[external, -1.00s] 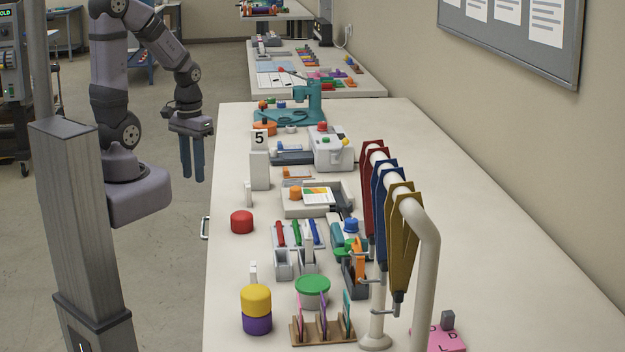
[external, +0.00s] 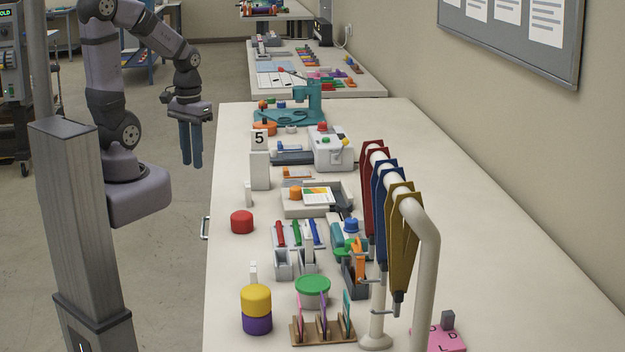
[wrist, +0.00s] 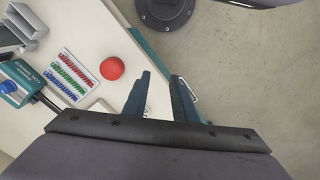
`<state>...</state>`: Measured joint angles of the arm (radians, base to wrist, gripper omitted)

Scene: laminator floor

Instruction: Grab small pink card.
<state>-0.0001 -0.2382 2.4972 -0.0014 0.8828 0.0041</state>
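A wooden rack (external: 323,342) stands at the near end of the table in the external view, holding several thin upright cards. A narrow pink card (external: 299,312) stands at its left, with a purple-pink card (external: 323,314) in the middle and a teal card (external: 348,312) at the right. The cards are seen nearly edge-on, so I cannot compare their sizes well. My gripper (external: 190,164) hangs beyond the table's left edge, far from the rack, fingers pointing down. In the wrist view my gripper (wrist: 160,92) has its fingers apart with nothing between them. The rack is outside that view.
A red knob (external: 242,222) sits near the left table edge; it also shows in the wrist view (wrist: 112,68). Yellow and purple cylinders (external: 256,308) and a green-lidded tub (external: 312,288) stand near the rack. A curved post (external: 427,270) with hanging folders rises at its right.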

